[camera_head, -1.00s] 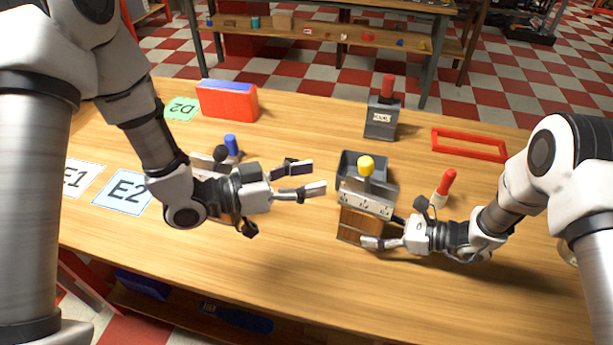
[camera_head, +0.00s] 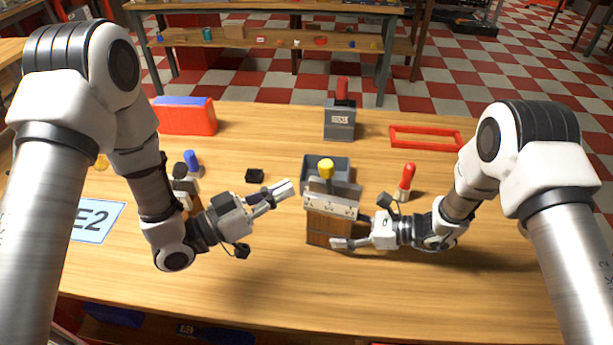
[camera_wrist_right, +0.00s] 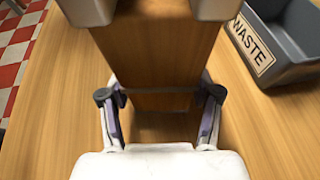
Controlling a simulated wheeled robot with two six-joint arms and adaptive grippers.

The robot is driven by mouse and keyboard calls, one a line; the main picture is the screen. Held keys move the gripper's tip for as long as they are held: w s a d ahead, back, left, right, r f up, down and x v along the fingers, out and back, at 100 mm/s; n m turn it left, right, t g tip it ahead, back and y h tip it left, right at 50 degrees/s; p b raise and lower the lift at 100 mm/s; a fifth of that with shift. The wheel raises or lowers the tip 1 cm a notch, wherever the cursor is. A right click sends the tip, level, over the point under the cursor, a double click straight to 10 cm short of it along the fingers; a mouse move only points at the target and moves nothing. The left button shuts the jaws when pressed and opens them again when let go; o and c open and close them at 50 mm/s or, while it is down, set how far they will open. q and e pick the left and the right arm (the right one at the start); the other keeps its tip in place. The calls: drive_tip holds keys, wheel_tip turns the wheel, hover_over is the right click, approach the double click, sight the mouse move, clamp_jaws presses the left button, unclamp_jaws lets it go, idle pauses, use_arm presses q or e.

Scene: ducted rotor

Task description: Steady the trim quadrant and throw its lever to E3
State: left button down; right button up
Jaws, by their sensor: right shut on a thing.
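The trim quadrant is a wooden block (camera_head: 330,230) with a pale metal top plate (camera_head: 345,209) that has small marks on its front. Its lever, with a yellow knob (camera_head: 326,168), stands about upright; the marks are too small to read. My right gripper (camera_head: 352,231) is shut on the wooden block low on its right side. In the right wrist view its fingers (camera_wrist_right: 160,98) lie on both sides of the wood (camera_wrist_right: 155,55). My left gripper (camera_head: 280,191) is in the air left of the quadrant, apart from the lever. Its fingers look close together from this angle; their opening is unclear.
A grey waste bin (camera_wrist_right: 277,62) is close behind the quadrant. A grey box with a red handle (camera_head: 340,120) is farther back. A red-and-white upright piece (camera_head: 405,181) stands near my right gripper. A red frame (camera_head: 428,146) lies at back right. The front table is clear.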

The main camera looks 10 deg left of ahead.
sight(322, 172)
use_arm(q)
drive_tip(key=x, duration=0.5)
drive_tip(key=shift+w+d, duration=0.25)
drive_tip(key=shift+d, duration=0.1)
drive_tip(key=shift+s+d+r+m+g, duration=0.1)
drive_tip(key=shift+d+r+m+g, duration=0.2)
drive_tip(key=shift+d+r+m, duration=0.1)
drive_tip(key=d, duration=0.1)
drive_tip(key=m+y, duration=0.1)
drive_tip(key=d+m+g+y, duration=0.1)
drive_tip(key=shift+s+d+r, duration=0.25)
drive_tip(key=shift+d, duration=0.05)
use_arm(e)
drive_tip(key=shift+d, duration=0.1)
use_arm(q)
drive_tip(key=shift+a, duration=0.15)
drive_tip(key=shift+a, duration=0.1)
